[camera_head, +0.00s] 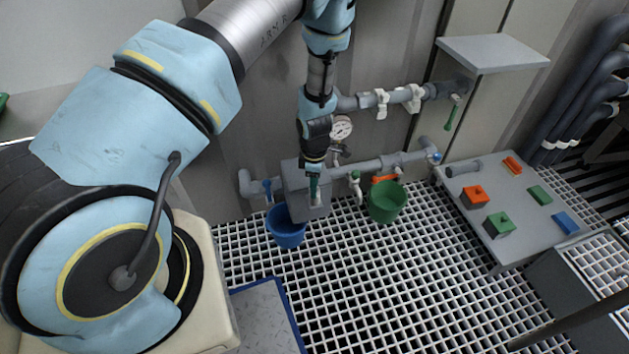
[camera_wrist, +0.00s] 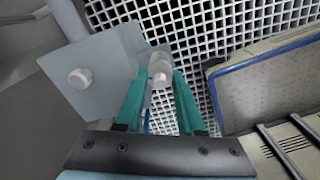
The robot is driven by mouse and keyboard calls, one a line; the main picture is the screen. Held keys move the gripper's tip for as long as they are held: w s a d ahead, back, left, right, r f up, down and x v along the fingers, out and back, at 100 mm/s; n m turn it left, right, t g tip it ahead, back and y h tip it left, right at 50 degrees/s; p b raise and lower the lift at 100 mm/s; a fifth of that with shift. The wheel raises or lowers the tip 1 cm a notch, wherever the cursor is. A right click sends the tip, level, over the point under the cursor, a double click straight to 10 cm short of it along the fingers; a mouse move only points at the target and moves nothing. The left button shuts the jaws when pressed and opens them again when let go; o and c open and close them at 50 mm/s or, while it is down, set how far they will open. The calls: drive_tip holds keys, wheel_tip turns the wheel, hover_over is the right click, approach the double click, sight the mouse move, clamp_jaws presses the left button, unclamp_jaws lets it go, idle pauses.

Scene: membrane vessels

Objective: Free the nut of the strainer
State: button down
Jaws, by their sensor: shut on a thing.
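My gripper (camera_head: 314,188) hangs down in front of a grey box (camera_head: 292,180) on the lower pipe. In the wrist view my gripper (camera_wrist: 159,82) has its two green fingers closed on a pale round piece (camera_wrist: 160,62), which looks like the nut. The piece is beside the right edge of a grey face (camera_wrist: 105,65), and I cannot tell whether it is still joined to anything. A pale round knob (camera_wrist: 81,78) sits on that face. No strainer is plainly recognisable; the gripper partly hides the box in the head view.
A blue bucket (camera_head: 286,233) stands below left of the box and a green bucket (camera_head: 387,206) to its right. A pressure gauge (camera_head: 341,128) is behind my gripper. A grey table (camera_head: 500,200) with coloured blocks stands at right. The grating (camera_head: 390,290) in front is open.

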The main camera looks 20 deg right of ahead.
drive_tip(key=shift+n+p, duration=0.35)
drive_tip(key=shift+n, duration=0.35)
drive_tip(key=c, duration=0.5)
unclamp_jaws()
wheel_tip(320, 180, up, 11)
drive_tip(key=shift+f+p, duration=0.1)
drive_tip(key=shift+p, duration=0.7)
